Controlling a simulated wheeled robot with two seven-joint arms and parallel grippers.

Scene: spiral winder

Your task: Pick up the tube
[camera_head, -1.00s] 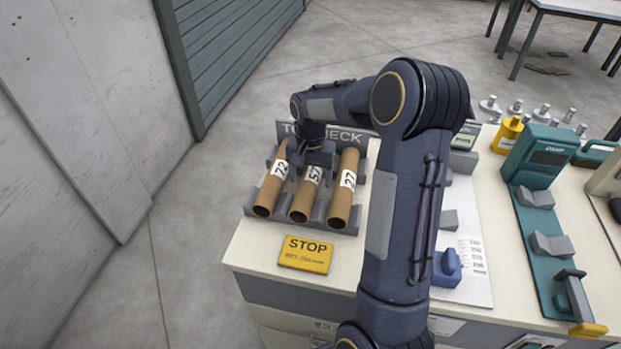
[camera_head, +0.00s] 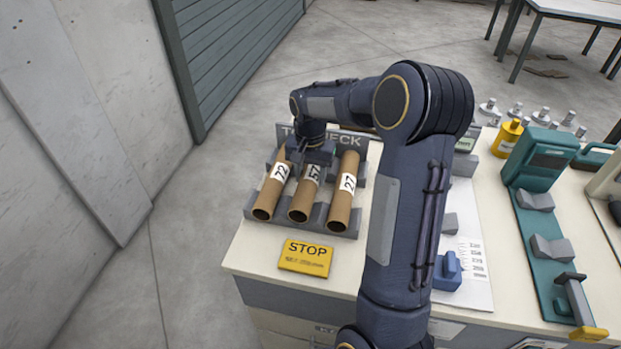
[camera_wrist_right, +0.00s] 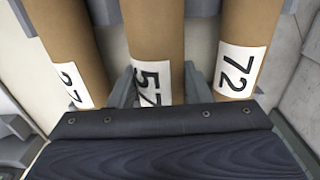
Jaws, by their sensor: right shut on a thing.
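Three brown cardboard tubes lie side by side in a grey rack on the bench: tube 72 (camera_head: 272,190) at left, tube 57 (camera_head: 305,198) in the middle and tube 27 (camera_head: 344,195) at right. My right gripper (camera_head: 315,160) reaches down from behind and is shut on tube 57 near its label. In the right wrist view the two fingers stand on either side of tube 57 (camera_wrist_right: 155,40), with tube 27 (camera_wrist_right: 68,45) and tube 72 (camera_wrist_right: 248,35) beside it. The far part of tube 57 is hidden by the gripper. My left gripper is out of view.
A grey rack (camera_head: 346,232) holds the tubes, with a lettered sign plate (camera_head: 352,140) behind. A yellow STOP plate (camera_head: 305,257) lies in front. To the right are a blue block (camera_head: 447,272), a teal device (camera_head: 540,160) and a yellow bottle (camera_head: 507,138).

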